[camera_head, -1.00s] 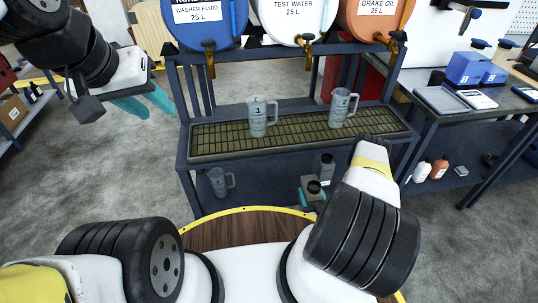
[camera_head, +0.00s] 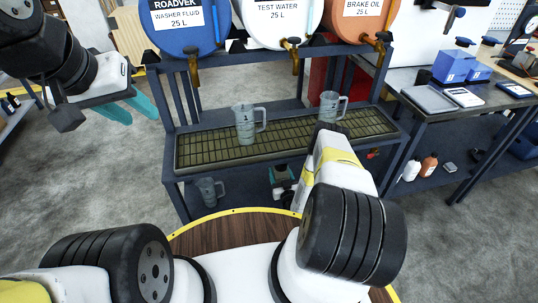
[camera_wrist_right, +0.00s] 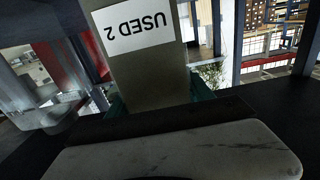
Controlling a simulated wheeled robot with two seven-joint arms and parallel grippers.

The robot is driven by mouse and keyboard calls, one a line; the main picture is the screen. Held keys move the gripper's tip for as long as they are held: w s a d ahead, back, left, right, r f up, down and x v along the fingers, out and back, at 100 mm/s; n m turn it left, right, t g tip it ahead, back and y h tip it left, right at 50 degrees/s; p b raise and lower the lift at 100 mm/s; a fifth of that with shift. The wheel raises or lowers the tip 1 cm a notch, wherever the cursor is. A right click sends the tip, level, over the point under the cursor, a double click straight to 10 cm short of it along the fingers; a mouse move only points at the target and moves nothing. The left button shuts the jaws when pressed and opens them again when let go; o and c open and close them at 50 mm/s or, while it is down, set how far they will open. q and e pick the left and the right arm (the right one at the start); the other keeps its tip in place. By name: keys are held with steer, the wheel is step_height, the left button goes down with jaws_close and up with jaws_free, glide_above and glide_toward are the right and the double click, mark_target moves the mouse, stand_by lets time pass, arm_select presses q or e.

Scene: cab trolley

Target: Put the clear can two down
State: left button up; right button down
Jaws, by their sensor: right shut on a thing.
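A clear can marked 2 (camera_head: 329,107) stands upright on the grate (camera_head: 200,148), towards its right end. A matching clear can marked 1 (camera_head: 245,124) stands left of it. My right gripper (camera_wrist_right: 158,98) is shut on a grey container (camera_wrist_right: 150,75) whose white label reads USED 2, upside down in the right wrist view. A clear vessel (camera_wrist_right: 30,100) shows left of the grey container in the wrist view. My left gripper (camera_head: 130,108) is open and empty, left of the stand.
Washer fluid (camera_head: 185,22), test water (camera_head: 276,18) and brake oil (camera_head: 366,15) drums with taps sit above the grate. A bench (camera_head: 430,112) stands at right.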

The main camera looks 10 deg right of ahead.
steer(key=shift+w+a+f, duration=0.2)
steer(key=shift+w+f, duration=0.25)
steer(key=shift+f, duration=0.2)
steer(key=shift+w+a+f, duration=0.15)
steer(key=shift+w+f, duration=0.3)
steer(key=shift+f, duration=0.65)
steer(key=shift+f, duration=0.1)
steer(key=shift+c, duration=2)
jaws_free()
steer(key=shift+f, duration=0.1)
steer(key=s, duration=1.2)
steer(key=shift+d, duration=0.2)
